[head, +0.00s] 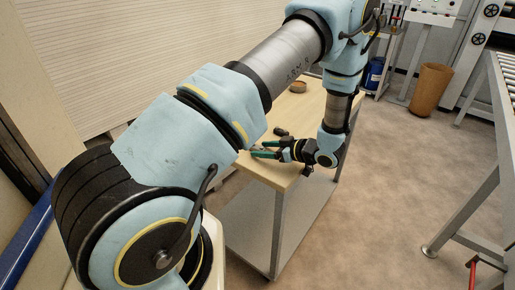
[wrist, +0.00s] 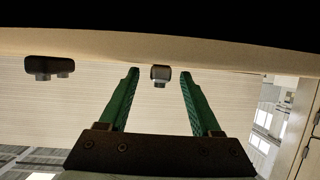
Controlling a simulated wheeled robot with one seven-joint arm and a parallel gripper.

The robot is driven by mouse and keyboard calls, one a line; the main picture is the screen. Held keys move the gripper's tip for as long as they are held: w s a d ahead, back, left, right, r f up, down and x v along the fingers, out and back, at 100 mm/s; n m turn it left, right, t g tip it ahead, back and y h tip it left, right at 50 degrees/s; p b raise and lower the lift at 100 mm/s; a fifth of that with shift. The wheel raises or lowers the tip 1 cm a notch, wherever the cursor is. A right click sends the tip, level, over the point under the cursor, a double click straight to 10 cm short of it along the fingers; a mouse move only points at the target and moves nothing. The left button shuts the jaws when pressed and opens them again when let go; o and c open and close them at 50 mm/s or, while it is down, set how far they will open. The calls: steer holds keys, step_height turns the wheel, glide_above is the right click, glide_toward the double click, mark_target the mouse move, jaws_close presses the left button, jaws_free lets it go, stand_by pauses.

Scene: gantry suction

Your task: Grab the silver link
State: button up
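The silver link (wrist: 160,75) is a small silver-and-dark piece on the table surface in the wrist view, which looks upside down. It appears in the gap between my fingertips, with space on both sides, so neither finger touches it. I cannot tell from this view how deep it sits between them. My gripper (wrist: 159,74) has two green fingers spread apart and holds nothing. In the head view my gripper (head: 255,149) reaches level and low over the near part of the wooden table. The link cannot be made out there.
The wooden table (head: 268,173) bears a dark piece (head: 281,132) near my gripper and a round brown dish (head: 298,87) farther back. A black piece (wrist: 48,67) shows left in the wrist view. A brown bin (head: 432,90) and roller conveyor (head: 508,75) stand right; floor between is clear.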

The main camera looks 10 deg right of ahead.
jaws_close()
stand_by(0.3)
steer(key=shift+r, duration=0.1)
